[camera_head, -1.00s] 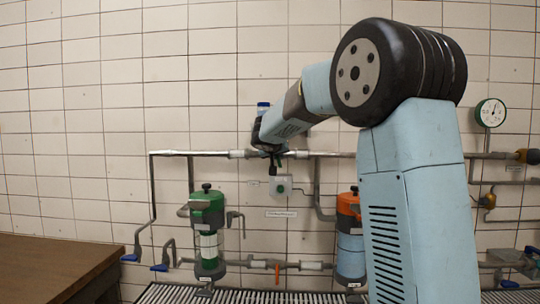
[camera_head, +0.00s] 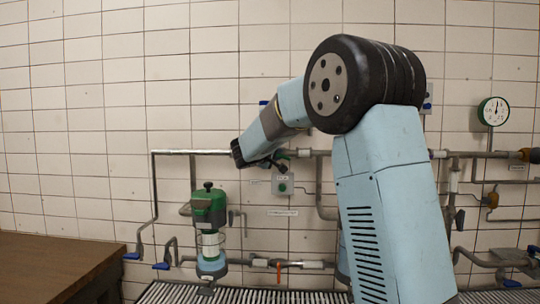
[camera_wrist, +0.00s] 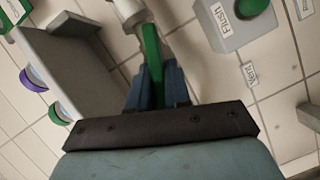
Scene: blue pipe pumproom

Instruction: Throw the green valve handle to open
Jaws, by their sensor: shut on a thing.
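The green valve handle (camera_wrist: 152,58) shows in the wrist view as a narrow green lever running up to a pale pipe fitting. My gripper (camera_wrist: 154,84) is shut on it, with one blue finger on each side of the lever. In the head view my gripper (camera_head: 274,161) is small and dark, at the upper horizontal pipe, left of my arm's large black joint. The handle there is small and partly hidden by the gripper, so its exact angle is hard to tell.
A grey box with a green button (camera_head: 283,186) is just below the gripper; its label reads "Flush" in the wrist view. A green canister (camera_head: 208,208) stands lower left. A brown table (camera_head: 50,268) is at far left. My arm covers much of the right-hand piping.

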